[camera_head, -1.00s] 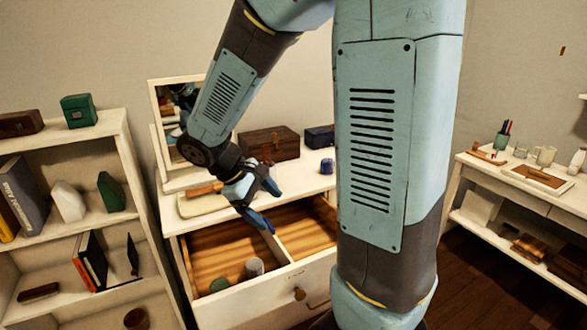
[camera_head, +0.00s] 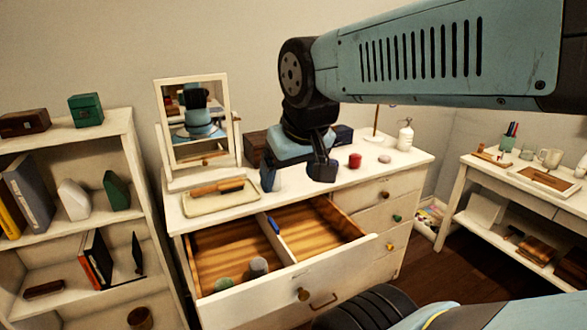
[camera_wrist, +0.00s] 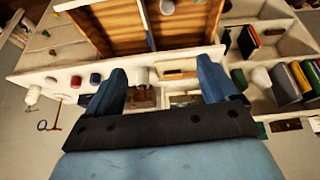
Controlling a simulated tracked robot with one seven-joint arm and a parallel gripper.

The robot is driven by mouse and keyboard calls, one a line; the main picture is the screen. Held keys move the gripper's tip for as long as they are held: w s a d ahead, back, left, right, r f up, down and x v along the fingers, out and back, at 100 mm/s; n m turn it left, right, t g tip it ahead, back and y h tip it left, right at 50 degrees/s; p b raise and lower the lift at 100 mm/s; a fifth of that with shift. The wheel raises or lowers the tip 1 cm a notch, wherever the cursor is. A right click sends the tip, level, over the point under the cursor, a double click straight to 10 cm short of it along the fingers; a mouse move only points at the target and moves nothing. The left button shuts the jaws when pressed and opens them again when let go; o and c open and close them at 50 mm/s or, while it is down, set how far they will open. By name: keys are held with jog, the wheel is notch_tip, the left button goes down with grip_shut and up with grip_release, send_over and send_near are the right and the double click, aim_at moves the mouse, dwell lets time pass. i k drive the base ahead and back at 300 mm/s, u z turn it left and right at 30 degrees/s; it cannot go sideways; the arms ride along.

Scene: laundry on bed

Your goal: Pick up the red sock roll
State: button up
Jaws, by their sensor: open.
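The red sock roll (camera_head: 355,160) stands on the white dresser top, right of my gripper in the head view. In the wrist view it appears as a small red roll (camera_wrist: 75,81), left of and outside my left-hand finger. My gripper (camera_head: 296,178) is above the dresser top, its two blue fingers spread wide. In the wrist view my gripper (camera_wrist: 162,72) is open with nothing held. A blue roll (camera_wrist: 95,79) lies between the red roll and the finger there; my gripper hides it in the head view.
The open drawer (camera_head: 335,268) holds a green roll (camera_head: 222,284) and a grey roll (camera_head: 258,266). A pale round item (camera_head: 384,158) and a white pump bottle (camera_head: 404,135) stand right of the red roll. A mirror (camera_head: 197,120) and tray (camera_head: 214,202) are at the left.

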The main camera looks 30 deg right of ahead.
aim_at(355, 159)
jog(key=z, duration=0.4)
jog(key=i, duration=0.15)
jog(key=z, duration=2.05)
jog(key=i, duration=0.8)
jog(key=z, duration=2.35)
jog(key=i, duration=0.1)
jog(key=u, duration=3.65)
